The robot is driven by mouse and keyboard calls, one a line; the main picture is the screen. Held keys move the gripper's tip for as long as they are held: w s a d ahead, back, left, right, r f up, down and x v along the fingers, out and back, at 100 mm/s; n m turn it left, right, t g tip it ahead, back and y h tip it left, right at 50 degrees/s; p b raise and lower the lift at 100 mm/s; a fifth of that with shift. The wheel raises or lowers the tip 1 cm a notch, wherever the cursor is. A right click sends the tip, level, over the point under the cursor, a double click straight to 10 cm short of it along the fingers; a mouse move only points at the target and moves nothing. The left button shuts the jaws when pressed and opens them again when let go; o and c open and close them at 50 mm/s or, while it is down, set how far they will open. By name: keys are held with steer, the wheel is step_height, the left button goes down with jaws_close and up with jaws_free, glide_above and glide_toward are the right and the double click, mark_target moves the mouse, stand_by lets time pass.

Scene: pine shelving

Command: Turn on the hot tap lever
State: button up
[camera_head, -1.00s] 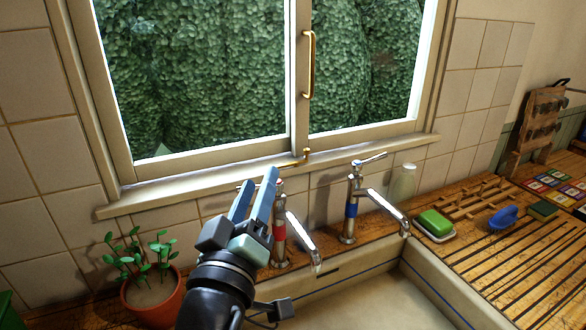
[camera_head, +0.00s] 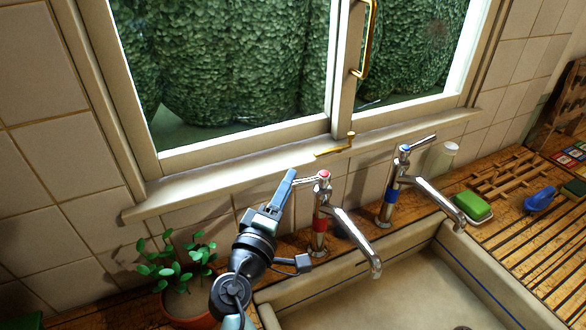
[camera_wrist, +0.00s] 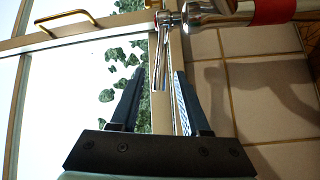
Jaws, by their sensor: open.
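The hot tap (camera_head: 320,232) is chrome with a red band and a red-topped head, standing at the sink's back left. Its thin chrome lever (camera_head: 306,181) points left toward my gripper (camera_head: 287,178). In the wrist view the tap body (camera_wrist: 212,12) lies across the top, with the lever (camera_wrist: 162,55) reaching down between the two fingertips. My gripper (camera_wrist: 160,73) is open around the lever's end. I cannot tell whether either finger touches it. In the head view the fingers overlap, so the gap is hidden.
The blue-banded cold tap (camera_head: 390,195) stands to the right. A potted plant (camera_head: 185,290) is left of my arm. The window sill (camera_head: 230,181) runs close behind my fingers. The sink (camera_head: 400,285) is in front; a green soap (camera_head: 472,205) lies right.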

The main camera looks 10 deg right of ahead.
steer(key=x, duration=0.4)
steer(key=shift+w, duration=0.15)
jaws_close()
stand_by(1.4)
